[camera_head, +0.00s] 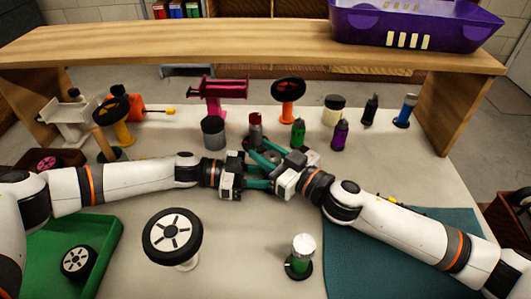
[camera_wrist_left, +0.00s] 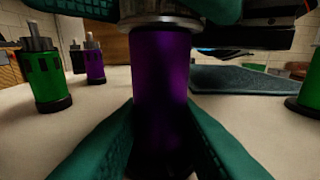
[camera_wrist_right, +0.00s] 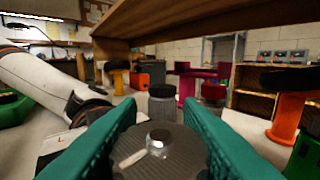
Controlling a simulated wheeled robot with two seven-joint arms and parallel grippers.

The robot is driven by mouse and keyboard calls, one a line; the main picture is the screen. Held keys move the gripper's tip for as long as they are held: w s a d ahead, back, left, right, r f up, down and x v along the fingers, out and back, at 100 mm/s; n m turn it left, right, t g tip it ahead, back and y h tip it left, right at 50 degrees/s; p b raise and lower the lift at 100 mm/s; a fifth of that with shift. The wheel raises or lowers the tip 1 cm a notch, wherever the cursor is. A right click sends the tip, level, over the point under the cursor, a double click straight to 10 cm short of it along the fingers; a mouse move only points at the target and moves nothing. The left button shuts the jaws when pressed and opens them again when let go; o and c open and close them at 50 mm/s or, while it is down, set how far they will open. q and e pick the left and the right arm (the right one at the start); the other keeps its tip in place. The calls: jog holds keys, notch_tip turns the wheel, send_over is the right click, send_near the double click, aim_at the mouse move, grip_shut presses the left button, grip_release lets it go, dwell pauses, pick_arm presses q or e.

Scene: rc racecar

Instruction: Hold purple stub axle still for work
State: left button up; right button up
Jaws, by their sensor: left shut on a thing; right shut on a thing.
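The held purple stub axle (camera_wrist_left: 162,80) stands upright in the left wrist view, with a silver flange (camera_wrist_left: 160,22) at its top. My left gripper (camera_wrist_left: 160,125) is shut on its purple body from both sides. My right gripper (camera_wrist_right: 158,125) is shut on a dark grey round part (camera_wrist_right: 160,160) with a silver nut at its centre. Teal fingers of my right gripper also show above the flange in the left wrist view. I cannot tell whether the grey part touches the axle.
Another purple piece (camera_head: 340,134) and a green piece (camera_head: 298,134) stand just behind. A wheel on a stand (camera_head: 173,237) and a green axle (camera_head: 300,256) stand in front. A green tray (camera_head: 105,235) is left, a teal mat (camera_head: 400,265) right. A wooden shelf (camera_head: 250,45) spans the back.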

jog(key=shift+m, duration=0.3)
jog(key=o, duration=1)
jog(key=shift+d, duration=0.15)
jog(key=shift+s+d, duration=0.25)
jog(key=v, duration=1.1)
jog(key=shift+s+a, duration=0.1)
jog(key=shift+s, duration=0.15)
